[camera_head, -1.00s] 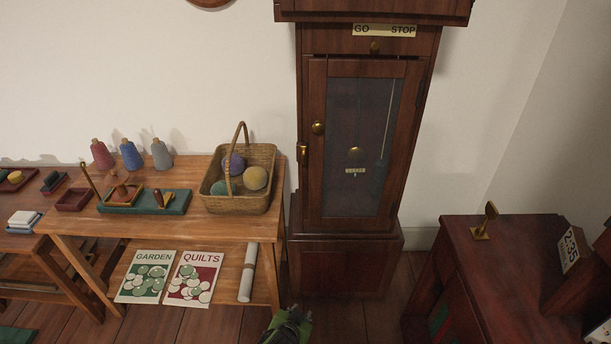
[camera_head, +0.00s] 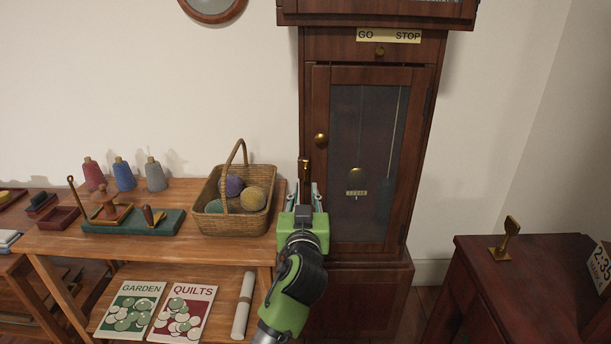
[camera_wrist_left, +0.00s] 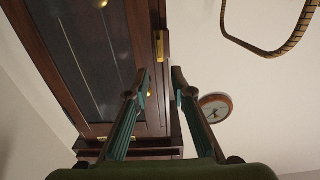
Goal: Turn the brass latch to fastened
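The brass latch (camera_head: 304,168) is a small upright brass piece on the left edge of the tall clock case (camera_head: 317,100), just below the round brass knob (camera_head: 320,139). It also shows in the left wrist view (camera_wrist_left: 160,46), beyond the fingertips. My left gripper (camera_head: 305,190) is just below and in front of the latch, partly covering its lower end. In the left wrist view the gripper (camera_wrist_left: 160,82) is open, with nothing between its fingers; the latch lines up with the gap. Contact is not visible. My right gripper is in neither view.
A wicker basket (camera_head: 228,222) of yarn balls stands on the wooden table (camera_head: 150,246), close left of my left gripper. Its handle (camera_wrist_left: 265,48) arches into the left wrist view. A dark red cabinet (camera_head: 500,285) stands at right.

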